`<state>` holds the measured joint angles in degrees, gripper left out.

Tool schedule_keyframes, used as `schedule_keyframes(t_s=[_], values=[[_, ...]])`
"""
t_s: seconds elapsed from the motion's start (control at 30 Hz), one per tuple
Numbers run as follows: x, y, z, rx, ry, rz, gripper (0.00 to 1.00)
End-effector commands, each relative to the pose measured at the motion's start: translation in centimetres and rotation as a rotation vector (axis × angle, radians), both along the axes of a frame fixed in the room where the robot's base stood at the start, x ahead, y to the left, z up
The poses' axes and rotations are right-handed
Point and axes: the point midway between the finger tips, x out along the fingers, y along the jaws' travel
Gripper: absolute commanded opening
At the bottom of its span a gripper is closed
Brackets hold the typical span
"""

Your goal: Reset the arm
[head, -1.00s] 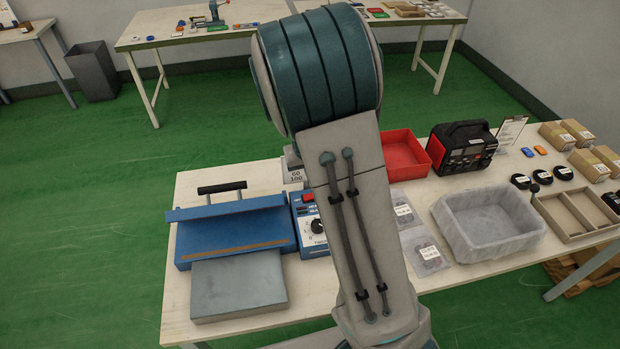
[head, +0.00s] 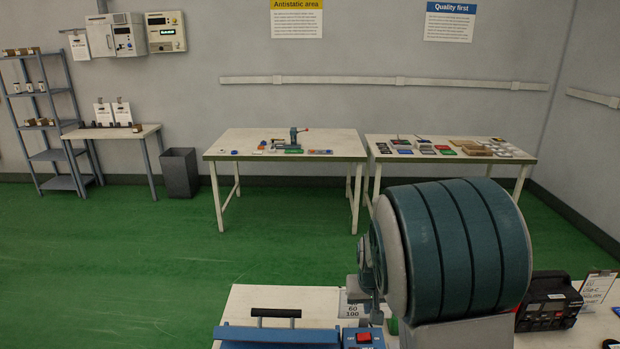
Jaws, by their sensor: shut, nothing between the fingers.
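My arm's large teal and grey joint (head: 455,250) fills the lower right of the head view. A small grey mechanism just left of it looks like my gripper (head: 372,298), partly hidden behind the joint. Its fingers look shut with nothing held, above the near workbench (head: 290,298) and beside a small "60 100" sign (head: 351,309). Fine detail there is too small to make out.
A blue device with a black handle (head: 276,313) and a red-switched control box (head: 363,338) stand below. A black device (head: 549,301) is at right. Two tables (head: 232,150) (head: 520,156) stand at the back. Green floor (head: 140,240) between is clear.

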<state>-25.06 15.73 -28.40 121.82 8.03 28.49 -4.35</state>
Motion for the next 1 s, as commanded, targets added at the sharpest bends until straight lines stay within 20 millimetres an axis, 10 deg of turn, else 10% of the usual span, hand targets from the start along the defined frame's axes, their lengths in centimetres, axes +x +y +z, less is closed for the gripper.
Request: schedule_keyframes(t_s=[0.5,0.93,1.0], values=[[-13.1,1.3,9.5,0.138,-0.028,0.052,0.00],[-22.0,1.4,11.9,0.054,-0.057,0.076,0.00],[-22.5,1.4,11.9,0.047,-0.057,0.076,0.17]])
